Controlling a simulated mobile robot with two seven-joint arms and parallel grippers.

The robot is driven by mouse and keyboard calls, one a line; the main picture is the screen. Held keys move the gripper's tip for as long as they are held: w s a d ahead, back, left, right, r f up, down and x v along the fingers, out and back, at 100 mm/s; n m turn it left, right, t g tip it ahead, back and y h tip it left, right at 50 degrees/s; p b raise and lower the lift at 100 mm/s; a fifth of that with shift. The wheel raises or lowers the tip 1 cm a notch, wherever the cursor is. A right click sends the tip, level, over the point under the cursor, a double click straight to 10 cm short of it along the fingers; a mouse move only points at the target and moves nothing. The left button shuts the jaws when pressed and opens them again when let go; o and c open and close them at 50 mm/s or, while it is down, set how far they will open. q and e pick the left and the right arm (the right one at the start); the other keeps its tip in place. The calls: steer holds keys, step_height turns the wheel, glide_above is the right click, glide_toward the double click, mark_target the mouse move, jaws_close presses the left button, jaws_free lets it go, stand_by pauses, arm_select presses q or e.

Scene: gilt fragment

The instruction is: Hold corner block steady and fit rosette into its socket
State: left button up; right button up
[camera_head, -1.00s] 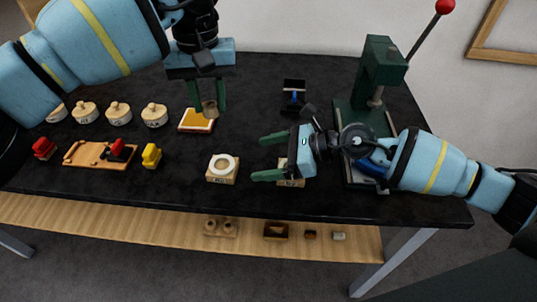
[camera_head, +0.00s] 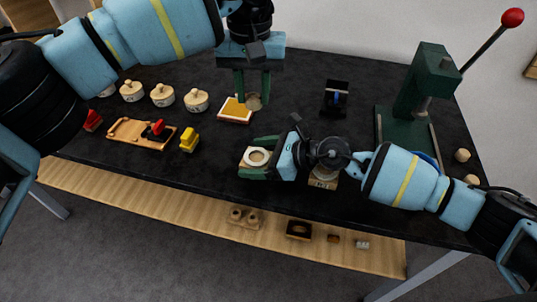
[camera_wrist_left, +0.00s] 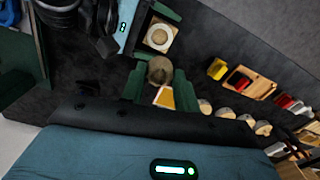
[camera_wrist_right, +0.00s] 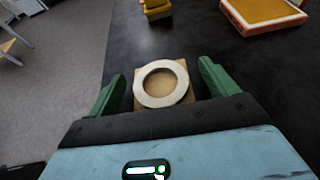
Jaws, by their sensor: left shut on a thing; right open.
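The corner block (camera_head: 257,166) is a pale wooden block with a white ring around a round recess on top, near the table's front edge. My right gripper (camera_head: 262,157) is open, with one green finger on each side of the block; the right wrist view shows the block (camera_wrist_right: 178,108) between the fingers, with a gap visible at the right finger. My left gripper (camera_head: 253,98) is shut on the rosette (camera_head: 254,102), a small dull-gold round piece, above the table behind the block. The rosette also shows in the left wrist view (camera_wrist_left: 160,70).
An orange pad in a pale frame (camera_head: 235,110) lies beside the rosette. Wooden lidded pots (camera_head: 163,96), a yellow piece (camera_head: 189,140) and a wooden tray (camera_head: 128,131) stand left. A second block (camera_head: 323,180) is under my right wrist. A green press (camera_head: 420,95) stands right.

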mark_target(253, 96)
steer(key=shift+a, duration=0.1)
steer(key=c, duration=1.1)
arm_select(q)
steer(key=n, duration=0.3)
steer(key=f+n, duration=0.1)
steer(key=n, duration=0.2)
steer(key=shift+f, duration=0.1)
steer(key=n, duration=0.3)
steer(key=f+n, duration=0.1)
steer(key=n, duration=0.2)
steer(key=shift+f, duration=0.15)
steer(key=n, duration=0.2)
steer(key=f+n, duration=0.1)
steer(key=n, duration=0.5)
steer(key=shift+f, duration=0.3)
steer(key=n, duration=0.3)
steer(key=f+n, duration=0.1)
steer(key=n, duration=0.3)
steer(key=shift+f, duration=0.15)
